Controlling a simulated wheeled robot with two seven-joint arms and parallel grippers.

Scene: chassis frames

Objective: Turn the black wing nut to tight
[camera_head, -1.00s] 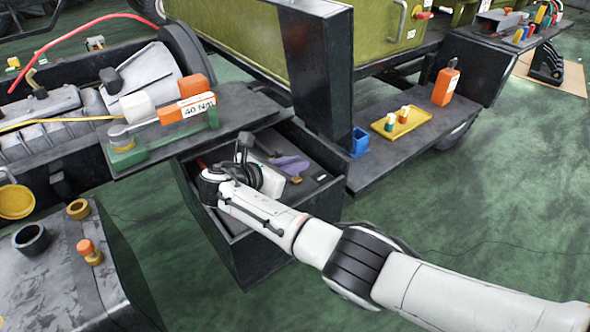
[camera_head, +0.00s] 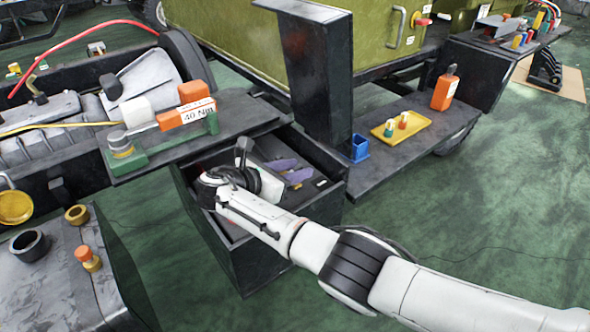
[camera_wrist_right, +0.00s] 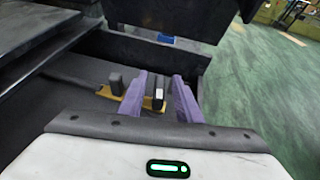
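My right arm reaches into an open black box (camera_head: 240,268) in the head view. My right gripper (camera_wrist_right: 160,95) has two purple fingers, spread apart and pointing down into the box; in the head view the purple fingers (camera_head: 288,168) show only in part. In the wrist view a black upright piece with a white mark (camera_wrist_right: 158,91) stands between the fingers, and a second black upright piece (camera_wrist_right: 115,83) stands left of them, by a yellow strip. These look like parts of the black wing nut, but I cannot be sure. No clear contact shows. My left gripper is not in view.
The box walls surround the gripper closely. A black post (camera_head: 318,90) rises behind it. An orange-handled 40 Nm tool (camera_head: 188,112) lies at left.

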